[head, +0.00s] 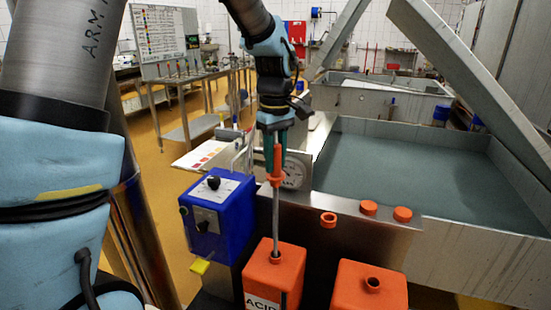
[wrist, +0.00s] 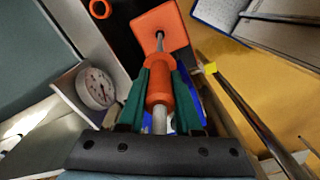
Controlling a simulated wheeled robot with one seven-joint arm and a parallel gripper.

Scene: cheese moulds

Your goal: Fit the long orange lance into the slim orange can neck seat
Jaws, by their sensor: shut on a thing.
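My gripper (head: 274,146) is shut on the orange handle of the long lance (head: 277,166), which also shows between the green fingers in the wrist view (wrist: 159,85). The lance hangs nearly upright, its thin metal tube pointing down. The slim orange can (head: 264,272), with an "ACID" label, stands below the gripper. The tube's lower end meets the can's neck (head: 275,257) in the head view. In the wrist view the tube runs to the top of the orange can (wrist: 172,22). How deep the tip is in the neck is hidden.
A wider orange can (head: 352,290) with an open neck stands to the right. A blue pump box (head: 218,225) is close on the left. An orange ring (head: 328,219) and two orange caps (head: 368,207) sit on the steel ledge. A gauge (head: 294,172) stands behind the lance.

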